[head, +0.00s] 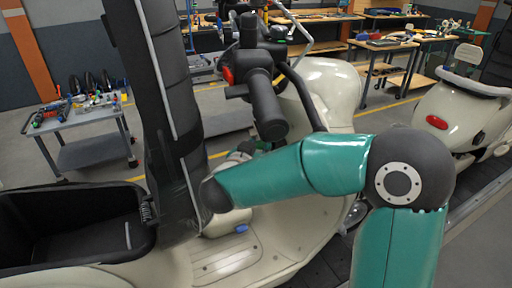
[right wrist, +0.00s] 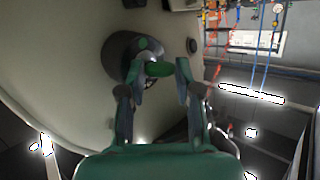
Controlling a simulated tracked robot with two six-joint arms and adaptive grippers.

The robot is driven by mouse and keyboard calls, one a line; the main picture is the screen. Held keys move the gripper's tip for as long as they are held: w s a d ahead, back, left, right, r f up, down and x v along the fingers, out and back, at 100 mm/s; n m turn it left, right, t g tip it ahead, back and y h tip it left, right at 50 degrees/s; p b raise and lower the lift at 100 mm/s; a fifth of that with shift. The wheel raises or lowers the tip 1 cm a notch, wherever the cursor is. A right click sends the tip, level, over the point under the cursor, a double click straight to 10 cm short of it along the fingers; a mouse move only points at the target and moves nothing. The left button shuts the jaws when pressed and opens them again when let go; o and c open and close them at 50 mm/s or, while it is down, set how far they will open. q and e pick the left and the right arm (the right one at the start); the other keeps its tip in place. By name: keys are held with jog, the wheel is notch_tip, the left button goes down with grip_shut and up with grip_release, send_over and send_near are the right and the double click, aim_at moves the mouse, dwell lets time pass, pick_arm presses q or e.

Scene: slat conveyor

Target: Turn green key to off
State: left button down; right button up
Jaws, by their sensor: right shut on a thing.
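The green key (right wrist: 158,70) sits in a dark round lock (right wrist: 121,53) on the cream scooter panel in the right wrist view. My right gripper (right wrist: 160,69) has a finger on each side of the key and is shut on it. In the head view my teal right arm crosses in front of the scooter's front panel. Its wrist and part of the dark raised seat hide the key and lock there. My left gripper is in neither view.
The cream scooter's black handlebar grip (head: 267,105) stands just above my right arm. A second scooter (head: 465,100) stands at the right. A tool cart (head: 85,120) is at the back left.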

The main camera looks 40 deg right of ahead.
jog(key=shift+r+y, duration=0.15)
jog(key=shift+y, duration=0.15)
jog(key=o, duration=1)
jog(key=shift+n, duration=0.3)
jog(key=shift+o, duration=0.2)
jog(key=v, duration=1.2)
jog(key=shift+w, duration=0.15)
jog(key=shift+a, duration=0.15)
jog(key=v, duration=0.6)
jog(key=shift+w+r, duration=0.1)
